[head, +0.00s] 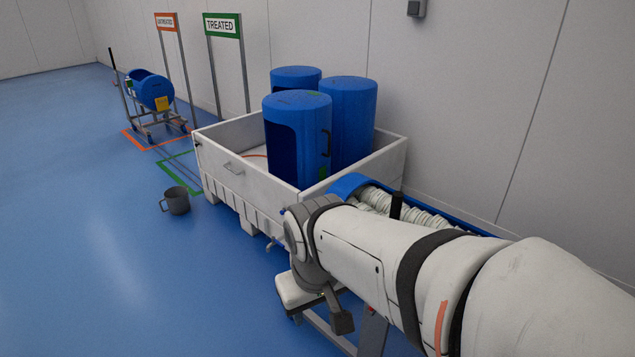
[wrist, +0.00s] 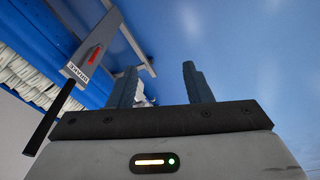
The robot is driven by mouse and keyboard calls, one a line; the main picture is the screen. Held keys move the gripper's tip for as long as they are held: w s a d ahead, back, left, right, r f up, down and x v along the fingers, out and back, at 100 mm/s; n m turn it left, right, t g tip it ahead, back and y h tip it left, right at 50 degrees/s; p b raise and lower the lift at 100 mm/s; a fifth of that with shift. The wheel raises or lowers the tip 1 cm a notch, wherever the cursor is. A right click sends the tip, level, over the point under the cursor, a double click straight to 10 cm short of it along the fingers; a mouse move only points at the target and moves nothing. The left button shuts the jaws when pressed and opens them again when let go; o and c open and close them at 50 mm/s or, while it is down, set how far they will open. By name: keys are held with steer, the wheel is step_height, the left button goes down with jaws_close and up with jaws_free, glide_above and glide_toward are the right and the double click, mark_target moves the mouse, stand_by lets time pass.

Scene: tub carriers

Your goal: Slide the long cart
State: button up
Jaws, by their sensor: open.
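The long cart shows at the lower right in the head view, mostly hidden behind my arm. It carries a blue trough (head: 345,184) with white ribbed pieces (head: 436,218) in it; a metal frame leg (head: 372,334) shows below. In the wrist view the blue trough (wrist: 52,50) fills the upper left, with a grey lever bar (wrist: 97,45) labelled BRAKE, with a red mark, and a black handle (wrist: 48,122). My gripper (wrist: 158,75) is open and empty, its two dark fingers apart beside the lever bar. Its fingers are not clear in the head view.
A white crate (head: 240,170) with several blue drums stands behind the cart. A smaller cart (head: 150,92) stands in an orange floor outline near UNTREATED and TREATED (head: 222,27) signs. The floor at left is clear.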

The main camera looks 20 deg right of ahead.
steer(key=w+d+f+n+g+h+p, duration=0.1)
steer(key=w+d+n+g+h, duration=0.25)
steer(key=d, duration=0.55)
steer(key=w+d+f+n+g+h+p, duration=0.1)
steer(key=d+n+g+h, duration=0.1)
steer(key=d+n+h, duration=0.45)
steer(key=w+d+f+n+t+h+p, duration=0.1)
steer(key=w+d+n+t+h, duration=0.3)
steer(key=w, duration=0.3)
steer(key=w+d+f+n+t+h+p, duration=0.1)
steer(key=w+d+f+n+t+h, duration=0.2)
steer(key=w+n, duration=0.35)
steer(key=r+p+x, duration=0.1)
steer(key=x, duration=0.7)
steer(key=shift+d+m, duration=0.2)
steer(key=shift+m, duration=0.15)
jaws_close()
